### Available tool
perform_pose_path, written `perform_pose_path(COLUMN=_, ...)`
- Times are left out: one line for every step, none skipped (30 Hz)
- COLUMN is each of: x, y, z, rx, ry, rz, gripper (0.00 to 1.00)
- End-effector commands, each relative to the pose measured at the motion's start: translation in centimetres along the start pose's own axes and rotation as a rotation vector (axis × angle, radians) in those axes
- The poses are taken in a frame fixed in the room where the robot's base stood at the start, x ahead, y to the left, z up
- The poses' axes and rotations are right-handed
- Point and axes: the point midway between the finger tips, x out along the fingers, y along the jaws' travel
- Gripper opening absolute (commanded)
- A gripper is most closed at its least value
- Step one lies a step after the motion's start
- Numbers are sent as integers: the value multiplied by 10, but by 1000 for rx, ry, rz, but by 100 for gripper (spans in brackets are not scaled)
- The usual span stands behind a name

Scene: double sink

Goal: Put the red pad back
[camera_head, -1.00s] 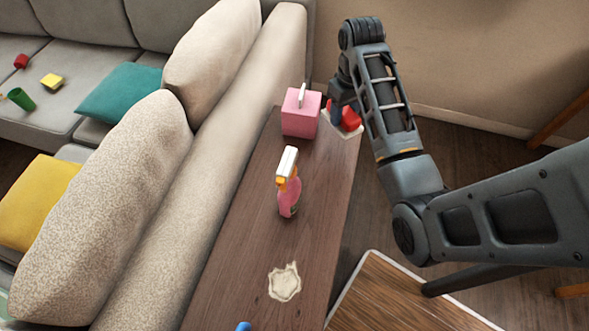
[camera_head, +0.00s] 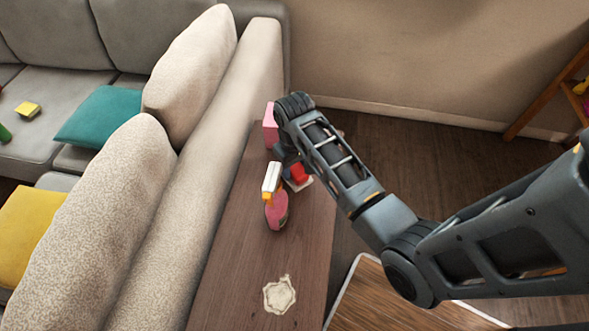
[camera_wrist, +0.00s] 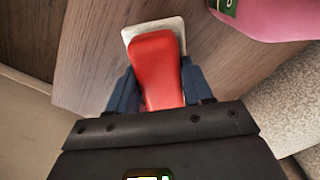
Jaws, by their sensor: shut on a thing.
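The red pad (camera_wrist: 157,65), a red body on a whitish base, is held between the two dark blue fingers of my gripper (camera_wrist: 159,84) in the wrist view. It also shows in the head view (camera_head: 298,174), over the right side of the wooden console top (camera_head: 240,270). A pink spray bottle (camera_head: 276,212) with a white and orange head stands just in front and left of the pad. I cannot tell whether the pad touches the wood.
A pink box (camera_head: 269,128) stands farther back, partly hidden by my arm. A pale stain (camera_head: 280,295) lies on the near part of the console. The sofa back (camera_head: 215,190) runs along the left side. The wood between bottle and stain is clear.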

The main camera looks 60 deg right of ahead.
Motion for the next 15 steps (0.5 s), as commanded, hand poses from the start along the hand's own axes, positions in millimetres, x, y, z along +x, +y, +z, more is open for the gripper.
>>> perform_pose_path(x=8, y=1, z=1, rx=1, ry=-3, rz=0, gripper=17)
perform_pose_path(x=12, y=1, z=1, rx=1, ry=-3, rz=0, gripper=17)
perform_pose_path(x=16, y=1, z=0, rx=1, ry=-1, rz=0, gripper=17)
perform_pose_path(x=19, y=1, z=0, rx=1, ry=-2, rz=0, gripper=17)
perform_pose_path(x=20, y=0, z=0, rx=0, ry=-2, rz=0, gripper=17)
perform_pose_path(x=22, y=0, z=0, rx=0, ry=0, rz=0, gripper=17)
perform_pose_path(x=22, y=0, z=0, rx=0, ry=1, rz=0, gripper=17)
perform_pose_path(x=22, y=0, z=0, rx=0, ry=1, rz=0, gripper=17)
perform_pose_path(x=22, y=0, z=0, rx=0, ry=1, rz=0, gripper=17)
perform_pose_path(x=22, y=0, z=0, rx=0, ry=1, rz=0, gripper=17)
perform_pose_path(x=22, y=0, z=0, rx=0, ry=1, rz=0, gripper=17)
perform_pose_path(x=22, y=0, z=0, rx=0, ry=1, rz=0, gripper=17)
perform_pose_path(x=22, y=0, z=0, rx=0, ry=1, rz=0, gripper=17)
perform_pose_path(x=23, y=0, z=0, rx=0, ry=1, rz=0, gripper=17)
perform_pose_path(x=24, y=0, z=0, rx=0, ry=1, rz=0, gripper=17)
